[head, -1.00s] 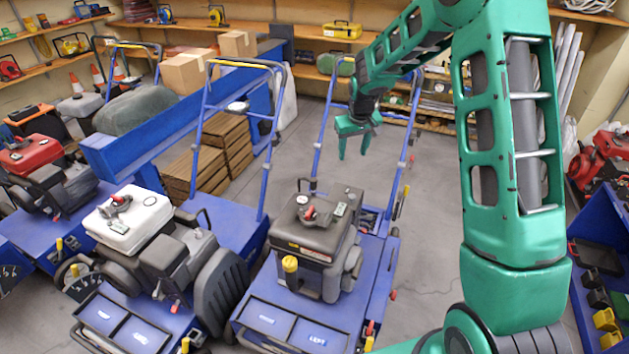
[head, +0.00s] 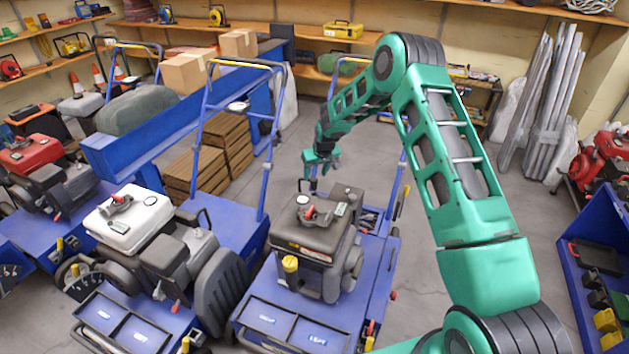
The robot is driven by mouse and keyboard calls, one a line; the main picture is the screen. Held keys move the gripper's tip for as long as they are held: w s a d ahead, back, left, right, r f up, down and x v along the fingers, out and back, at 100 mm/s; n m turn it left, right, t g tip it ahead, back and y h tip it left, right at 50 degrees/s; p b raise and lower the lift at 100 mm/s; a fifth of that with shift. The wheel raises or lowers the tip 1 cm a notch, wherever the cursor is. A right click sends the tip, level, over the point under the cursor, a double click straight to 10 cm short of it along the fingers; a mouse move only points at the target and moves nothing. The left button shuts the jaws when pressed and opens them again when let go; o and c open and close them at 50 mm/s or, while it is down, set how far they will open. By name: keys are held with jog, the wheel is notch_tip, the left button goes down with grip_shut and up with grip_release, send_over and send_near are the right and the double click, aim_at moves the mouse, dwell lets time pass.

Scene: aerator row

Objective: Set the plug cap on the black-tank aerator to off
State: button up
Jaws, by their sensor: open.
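The black-tank aerator (head: 312,250) stands at the centre, a blue machine with a dark tank on top. A small red plug cap or knob (head: 309,212) shows on the tank's top; its setting is too small to read. My gripper (head: 320,182) is open and empty, behind and above the tank, near the aerator's blue handle. It is apart from the tank top as far as I can tell. The white-tank aerator (head: 130,222) stands to the left, and the red-tank aerator (head: 32,155) is at the far left.
The blue handle tubes (head: 399,185) of the black-tank aerator rise close to my arm. A blue bin unit (head: 592,275) stands at right. Grey floor (head: 420,290) is free between.

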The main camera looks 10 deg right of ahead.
aim_at(315, 179)
jog(key=shift+x, duration=2.3)
jog(key=c, duration=1.2)
jog(key=shift+d, duration=0.3)
grip_shut()
